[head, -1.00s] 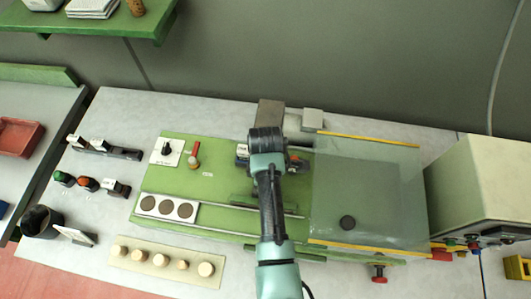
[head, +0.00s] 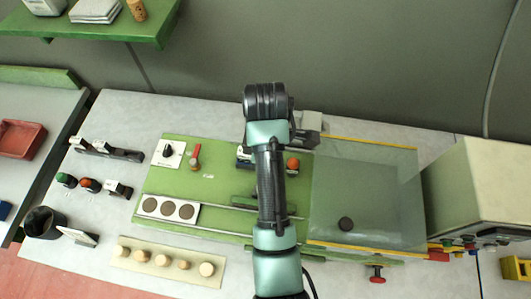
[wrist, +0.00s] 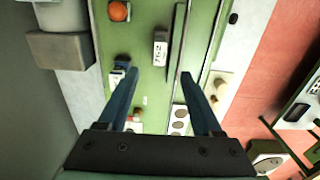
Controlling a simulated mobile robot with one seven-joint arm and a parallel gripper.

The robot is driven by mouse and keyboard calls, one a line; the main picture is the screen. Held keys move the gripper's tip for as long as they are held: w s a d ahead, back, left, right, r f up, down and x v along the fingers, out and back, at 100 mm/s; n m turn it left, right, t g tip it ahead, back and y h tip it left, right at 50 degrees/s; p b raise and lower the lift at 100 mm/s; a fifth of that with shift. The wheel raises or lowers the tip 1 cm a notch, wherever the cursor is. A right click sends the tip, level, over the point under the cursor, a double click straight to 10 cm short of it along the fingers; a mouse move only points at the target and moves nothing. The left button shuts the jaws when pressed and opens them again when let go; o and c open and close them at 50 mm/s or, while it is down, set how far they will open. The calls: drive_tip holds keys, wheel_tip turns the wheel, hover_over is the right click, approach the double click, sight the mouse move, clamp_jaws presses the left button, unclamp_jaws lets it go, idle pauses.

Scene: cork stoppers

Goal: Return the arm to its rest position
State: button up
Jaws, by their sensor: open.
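My gripper shows in the wrist view (wrist: 160,82) with its two blue fingers apart and nothing between them. Below it in that view is the green machine bed. In the head view my arm rises over the green machine (head: 225,170) at the middle of the bench, and the arm hides the fingers there. The arm is above the machine and touches nothing that I can see.
A clear cover (head: 375,190) with yellow edges lies right of my arm, beside a beige box (head: 490,180). A strip of several cork stoppers (head: 165,262) lies at the front left. A green shelf (head: 110,25) hangs at the back left.

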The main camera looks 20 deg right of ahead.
idle(0.7)
drive_tip(key=w+r+m+t+h+b, duration=0.2)
drive_tip(key=w+r+m+t+b, duration=0.15)
drive_tip(key=w+r+t, duration=0.65)
drive_tip(key=w+a+r+m+t+b, duration=0.25)
drive_tip(key=w+r, duration=0.35)
drive_tip(key=r, duration=0.7)
drive_tip(key=s+a+r+m+t+b, duration=0.1)
drive_tip(key=s+a+r+t, duration=0.15)
drive_tip(key=r, duration=0.35)
drive_tip(key=s+a+r+m+t+b, duration=0.1)
drive_tip(key=a+r+t, duration=0.15)
drive_tip(key=r, duration=0.35)
drive_tip(key=s+a+r+m+t, duration=0.1)
drive_tip(key=r+t, duration=0.3)
drive_tip(key=r, duration=0.2)
drive_tip(key=s+a+r+m+t+y+b, duration=0.1)
drive_tip(key=s+a+r+t, duration=0.1)
drive_tip(key=s+r, duration=0.3)
drive_tip(key=s+a+r+m+t+y, duration=0.1)
drive_tip(key=s+a+r+t, duration=0.1)
drive_tip(key=s+r+t, duration=0.2)
drive_tip(key=shift+s+r+b, duration=0.4)
drive_tip(key=shift+s+r, duration=0.45)
drive_tip(key=shift+s, duration=0.35)
drive_tip(key=shift+c, duration=0.2)
